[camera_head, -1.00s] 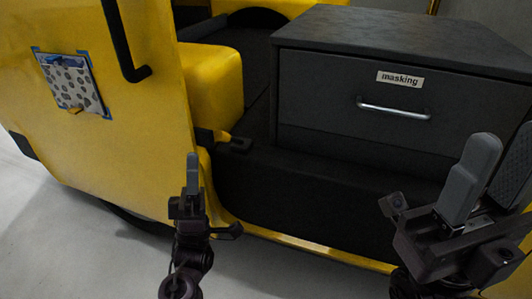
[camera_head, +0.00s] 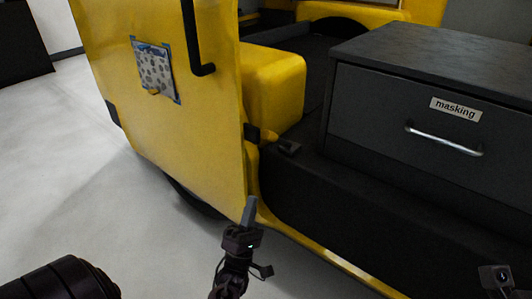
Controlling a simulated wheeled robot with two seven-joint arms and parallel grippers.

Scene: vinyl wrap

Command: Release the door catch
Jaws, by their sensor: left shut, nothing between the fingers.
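The yellow door (camera_head: 190,120) of the vehicle stands swung open on the left of the head view, with a black bar handle (camera_head: 205,68).
A grey drawer box (camera_head: 385,118) labelled "masking" (camera_head: 455,109), with a metal handle (camera_head: 445,140), stands on the right. A patterned sheet (camera_head: 155,70) is taped to the door. Open grey floor (camera_head: 60,160) lies at the left.

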